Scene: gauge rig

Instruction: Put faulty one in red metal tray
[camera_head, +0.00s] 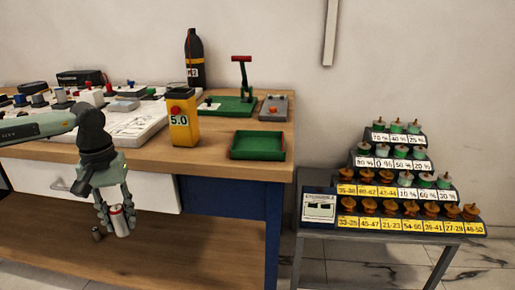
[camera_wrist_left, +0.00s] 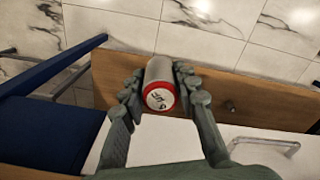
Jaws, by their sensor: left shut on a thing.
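My left gripper (camera_head: 117,214) is shut on a small grey cylinder with a red rim (camera_head: 120,224), held in front of the workbench, below its top. In the left wrist view the cylinder (camera_wrist_left: 159,88) sits between the two fingers (camera_wrist_left: 160,78), its round white end with a dark mark turned to the camera. The mark is too small to read. A green rectangular tray (camera_head: 258,154) lies at the front right of the bench top and looks empty. No red tray shows. My right gripper is not in view.
A yellow gauge block marked 5.0 (camera_head: 183,130) stands left of the green tray. A stepped rack (camera_head: 402,190) of labelled parts stands at right. A green press (camera_head: 227,104) and a dark bottle (camera_head: 195,58) are behind. A small dark cylinder (camera_head: 97,233) is on the lower shelf.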

